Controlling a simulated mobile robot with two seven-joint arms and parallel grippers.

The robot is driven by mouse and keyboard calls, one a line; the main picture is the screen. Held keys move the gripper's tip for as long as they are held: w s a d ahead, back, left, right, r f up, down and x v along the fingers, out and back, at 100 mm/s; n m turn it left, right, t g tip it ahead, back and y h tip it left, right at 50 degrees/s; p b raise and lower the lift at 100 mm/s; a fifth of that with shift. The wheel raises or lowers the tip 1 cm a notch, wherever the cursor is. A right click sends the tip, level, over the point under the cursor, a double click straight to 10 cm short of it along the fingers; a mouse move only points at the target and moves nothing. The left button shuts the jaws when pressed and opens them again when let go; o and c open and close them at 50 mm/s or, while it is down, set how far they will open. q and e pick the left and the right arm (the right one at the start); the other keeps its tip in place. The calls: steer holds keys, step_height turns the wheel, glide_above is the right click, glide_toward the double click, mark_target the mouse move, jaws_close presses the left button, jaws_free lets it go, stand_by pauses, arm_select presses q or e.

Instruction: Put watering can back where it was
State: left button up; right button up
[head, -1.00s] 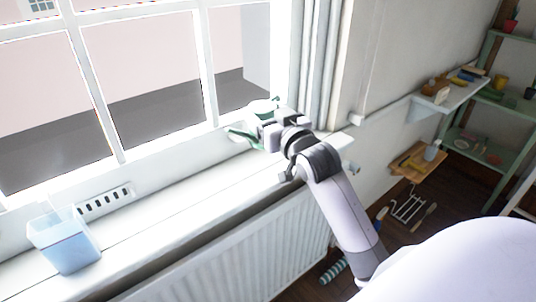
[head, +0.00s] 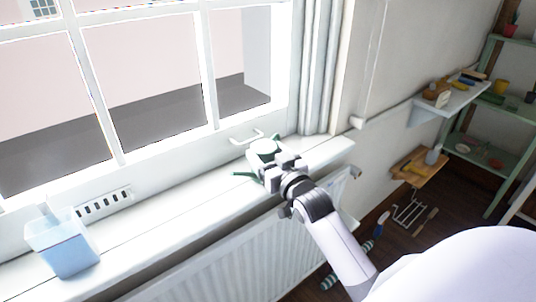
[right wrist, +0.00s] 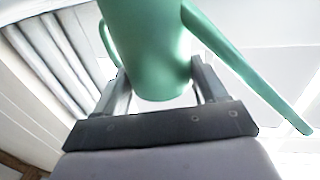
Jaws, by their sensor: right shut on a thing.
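The green watering can (head: 264,147) is at the right end of the white windowsill (head: 165,207), mostly hidden behind my right gripper (head: 275,167) in the head view. In the right wrist view the can's green body (right wrist: 150,50) sits between the two fingers of my right gripper (right wrist: 160,90), which is shut on it. Its long spout (right wrist: 245,75) slants down to the right. Whether the can's base touches the sill cannot be told. My left gripper is not in view.
A translucent blue container (head: 65,245) stands at the sill's left end. A white radiator (head: 215,265) is below the sill. A wall shelf (head: 455,103) and a green rack (head: 480,150) with small items are at the right. The middle of the sill is clear.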

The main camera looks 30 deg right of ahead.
steer(key=o, duration=1.4)
steer(key=shift+f, duration=0.1)
steer(key=shift+c, duration=0.2)
steer(key=s+a, duration=0.1)
steer(key=s, duration=1.1)
steer(key=s+a+f+n+g+y, duration=0.1)
steer(key=s+a+f, duration=0.3)
steer(key=f, duration=0.4)
steer(key=s+a+f+n+g+y, duration=0.1)
steer(key=s+a+f+g, duration=0.3)
steer(key=f, duration=0.4)
steer(key=s+a+f+n+g+y, duration=0.1)
steer(key=s+a+f, duration=0.3)
steer(key=f, duration=0.5)
steer(key=shift+s+a+n+g+y+b, duration=0.2)
steer(key=shift+s+n+g+y+b, duration=0.15)
steer(key=shift+s+g+y, duration=0.45)
